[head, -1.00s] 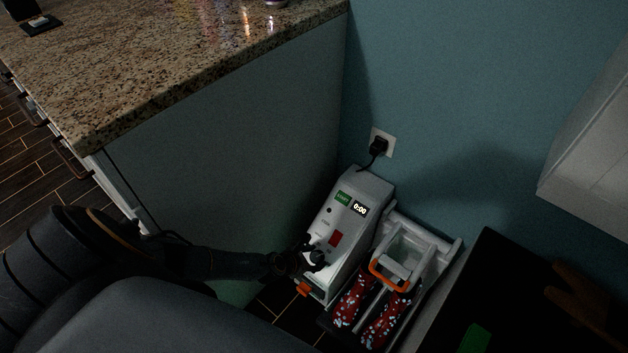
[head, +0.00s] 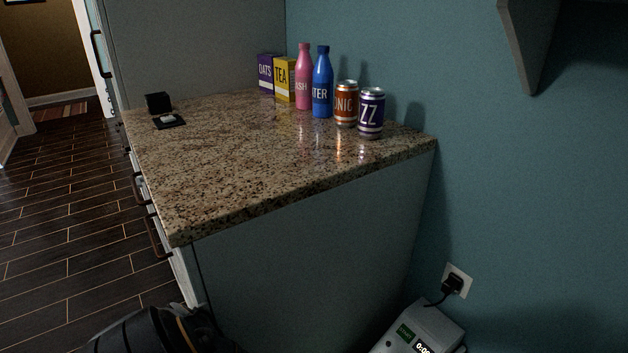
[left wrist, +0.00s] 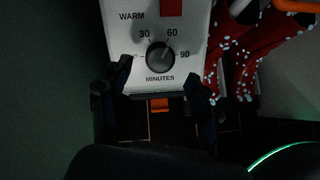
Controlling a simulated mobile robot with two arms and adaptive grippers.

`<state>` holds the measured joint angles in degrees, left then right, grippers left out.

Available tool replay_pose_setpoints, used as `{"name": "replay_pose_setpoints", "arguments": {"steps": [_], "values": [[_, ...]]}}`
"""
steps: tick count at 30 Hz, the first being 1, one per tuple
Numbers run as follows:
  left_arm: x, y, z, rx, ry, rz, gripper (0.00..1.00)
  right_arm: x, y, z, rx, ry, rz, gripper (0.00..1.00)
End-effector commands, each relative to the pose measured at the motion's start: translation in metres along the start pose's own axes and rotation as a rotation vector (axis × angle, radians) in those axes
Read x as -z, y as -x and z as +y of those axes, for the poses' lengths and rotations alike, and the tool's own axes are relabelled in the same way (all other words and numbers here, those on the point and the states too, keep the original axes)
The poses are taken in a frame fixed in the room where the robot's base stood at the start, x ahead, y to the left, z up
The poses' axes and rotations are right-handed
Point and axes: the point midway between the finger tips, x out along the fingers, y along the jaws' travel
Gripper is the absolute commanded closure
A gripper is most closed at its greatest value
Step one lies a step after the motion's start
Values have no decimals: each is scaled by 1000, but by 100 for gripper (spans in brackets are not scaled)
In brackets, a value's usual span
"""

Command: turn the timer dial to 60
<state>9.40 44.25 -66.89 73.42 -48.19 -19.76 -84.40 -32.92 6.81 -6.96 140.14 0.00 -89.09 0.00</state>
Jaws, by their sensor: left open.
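The timer dial (left wrist: 160,56) is a round dark knob on a white panel in the left wrist view, with 30, 60 and 90 printed around it and MINUTES below. A faint pale line on it seems to slant up and right, toward 60, but it is dim. My left gripper (left wrist: 162,88) is open, its dark fingers spread below and to either side of the dial, with nothing between them. In the head view only the top of the white machine (head: 428,325) shows, with a green label and a partly cut display beginning 0:0. My right gripper is out of view.
Red spotted boots (left wrist: 238,55) stand right of the machine. A granite counter (head: 230,170) rises beside it, with bottles, cans and boxes at the back. A black plug (head: 453,284) sits in the wall outlet. An orange part (left wrist: 159,104) shows below the panel.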

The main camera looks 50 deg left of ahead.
Motion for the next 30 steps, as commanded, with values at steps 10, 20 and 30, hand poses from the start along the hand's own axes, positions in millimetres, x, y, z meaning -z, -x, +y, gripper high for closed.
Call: {"name": "replay_pose_setpoints", "arguments": {"steps": [10, 20, 30], "values": [[62, 59, -15, 2, 0, 6, 37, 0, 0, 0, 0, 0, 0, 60], [83, 81, -20, 0, 1, 1, 37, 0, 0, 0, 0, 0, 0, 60], [83, 81, -20, 0, 1, 1, 37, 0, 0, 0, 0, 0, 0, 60]]}}
